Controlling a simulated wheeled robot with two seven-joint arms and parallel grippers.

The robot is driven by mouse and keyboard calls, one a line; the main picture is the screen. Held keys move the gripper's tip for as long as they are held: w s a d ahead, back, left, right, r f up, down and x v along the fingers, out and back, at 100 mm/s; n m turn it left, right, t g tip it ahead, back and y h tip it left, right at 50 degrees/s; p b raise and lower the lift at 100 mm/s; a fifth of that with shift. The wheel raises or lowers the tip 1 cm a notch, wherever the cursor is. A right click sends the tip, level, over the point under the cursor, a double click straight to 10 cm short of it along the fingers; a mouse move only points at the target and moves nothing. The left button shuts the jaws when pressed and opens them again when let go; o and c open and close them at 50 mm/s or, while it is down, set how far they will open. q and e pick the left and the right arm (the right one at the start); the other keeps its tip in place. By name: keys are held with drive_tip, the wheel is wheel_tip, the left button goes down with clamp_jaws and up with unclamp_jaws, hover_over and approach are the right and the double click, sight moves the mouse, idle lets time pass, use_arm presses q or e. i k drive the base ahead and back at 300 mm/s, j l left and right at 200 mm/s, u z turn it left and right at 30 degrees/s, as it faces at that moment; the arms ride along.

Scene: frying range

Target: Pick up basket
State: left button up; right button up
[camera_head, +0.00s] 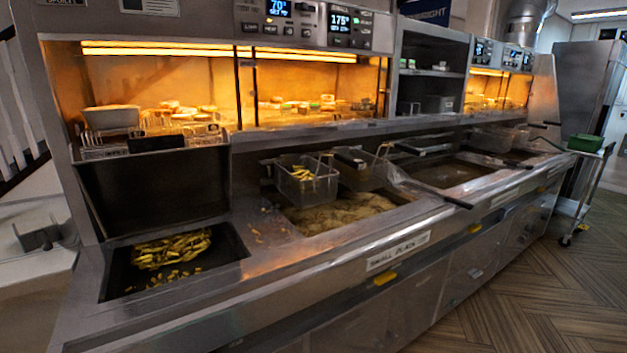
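A wire fry basket (306,184) with some yellow fries in it hangs at the back of the first fryer vat (340,215), above the oil. A second basket (362,172) hangs beside it on the right and looks empty. Another basket (495,138) hangs farther right over the far vats. Neither of my grippers shows in the head view, so nothing is seen near the baskets.
A sunken tray (225,240) with fries is at the left of the counter. Lit warming shelves (200,80) with food stand behind. A cart (590,170) with a green box (585,143) stands at the far right. The wood-pattern floor at lower right is clear.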

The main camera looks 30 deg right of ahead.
sight(307, 182)
drive_tip(key=l, duration=1.6)
drive_tip(key=i+l, duration=0.15)
drive_tip(key=l, duration=1.45)
